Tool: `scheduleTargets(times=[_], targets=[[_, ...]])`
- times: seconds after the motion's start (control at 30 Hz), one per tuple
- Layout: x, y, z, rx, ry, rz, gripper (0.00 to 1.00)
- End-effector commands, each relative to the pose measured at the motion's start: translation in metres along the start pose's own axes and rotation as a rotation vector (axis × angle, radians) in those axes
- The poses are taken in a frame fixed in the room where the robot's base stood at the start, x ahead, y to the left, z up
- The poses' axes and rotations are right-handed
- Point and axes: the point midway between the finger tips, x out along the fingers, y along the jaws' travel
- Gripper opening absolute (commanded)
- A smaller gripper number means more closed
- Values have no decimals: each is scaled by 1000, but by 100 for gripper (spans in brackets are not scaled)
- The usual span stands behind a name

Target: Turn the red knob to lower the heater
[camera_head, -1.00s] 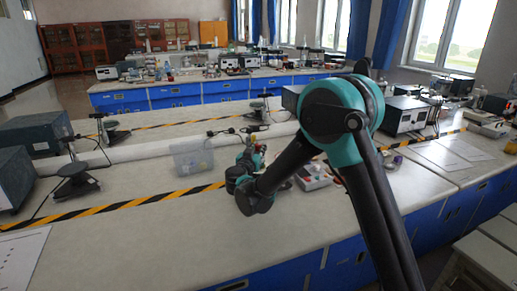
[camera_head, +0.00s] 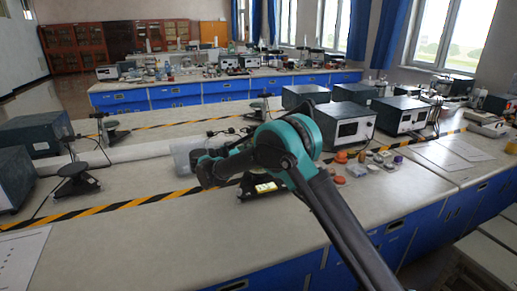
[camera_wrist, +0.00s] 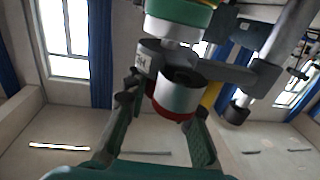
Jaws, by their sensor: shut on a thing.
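In the wrist view, a pale metallic cylinder with a red band, which looks like the red knob (camera_wrist: 174,113), sits between the two dark green fingers of my gripper (camera_wrist: 163,107). The fingers are shut on it from both sides; the exact contact is partly hidden. Above it are dark apparatus parts (camera_wrist: 200,70) and a white body with a green band (camera_wrist: 178,22). A dark device with a lit yellowish panel (camera_head: 265,187) shows just below my arm.
A clear plastic box (camera_head: 183,155) stands behind my arm. Small orange dishes (camera_head: 341,157) and a purple item (camera_head: 398,160) lie to the right. Grey instrument boxes (camera_head: 346,126) stand behind them. The front left of the bench (camera_head: 150,240) is clear.

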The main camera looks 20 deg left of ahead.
Motion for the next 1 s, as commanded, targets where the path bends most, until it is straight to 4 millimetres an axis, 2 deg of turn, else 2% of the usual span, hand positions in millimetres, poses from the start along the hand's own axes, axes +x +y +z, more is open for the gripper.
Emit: scheduleTargets(times=[0.67, 0.7, 0.87, 1.0], targets=[[1, 0, 0, 0, 0, 65, 0], [1, 0, 0, 0, 0, 65, 26], [1, 0, 0, 0, 0, 65, 46], [1, 0, 0, 0, 0, 64, 46]])
